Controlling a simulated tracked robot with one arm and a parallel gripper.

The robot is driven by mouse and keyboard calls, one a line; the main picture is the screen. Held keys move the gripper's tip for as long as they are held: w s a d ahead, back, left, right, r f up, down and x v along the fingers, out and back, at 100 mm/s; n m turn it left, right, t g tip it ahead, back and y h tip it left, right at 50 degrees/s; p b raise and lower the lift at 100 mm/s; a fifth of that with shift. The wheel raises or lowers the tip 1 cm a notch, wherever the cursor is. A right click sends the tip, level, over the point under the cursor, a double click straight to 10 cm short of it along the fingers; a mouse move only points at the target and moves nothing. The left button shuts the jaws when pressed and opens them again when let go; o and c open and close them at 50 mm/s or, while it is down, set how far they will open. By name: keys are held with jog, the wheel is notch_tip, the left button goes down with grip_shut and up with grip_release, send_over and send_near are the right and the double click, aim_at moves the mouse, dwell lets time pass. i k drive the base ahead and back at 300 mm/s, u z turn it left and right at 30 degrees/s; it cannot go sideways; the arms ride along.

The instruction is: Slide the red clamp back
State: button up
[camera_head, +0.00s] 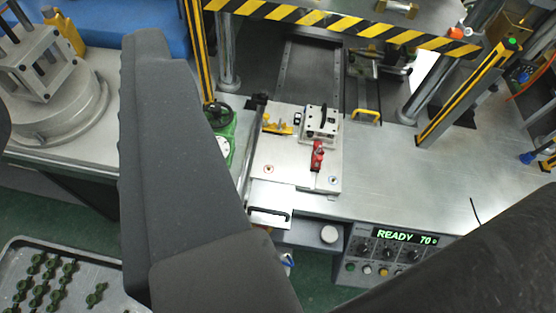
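The red clamp (317,157) is a small red part on the pale metal fixture plate (295,175), in the middle of the view. It sits just in front of a whitish metal block (320,122) with a dark slot. Whether it touches that block is too small to tell. A large dark grey part of my own body crosses the left half, and another dark part fills the lower right. I see no pair of fingertips, so I cannot tell whether my gripper is open or shut. Neither dark part touches the red clamp in the picture.
A yellow piece (277,124) lies left of the block. A yellow handle (366,117) is at right. A striped bar (340,20) and posts frame the press. A control panel (400,255) reads READY 70. A tray of green parts (20,250) is lower left. The bench at right is mostly bare.

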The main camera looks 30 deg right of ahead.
aim_at(319, 158)
jog(key=u, duration=1.7)
jog(key=k, duration=2.8)
jog(key=z, duration=1.25)
jog(key=i, duration=0.95)
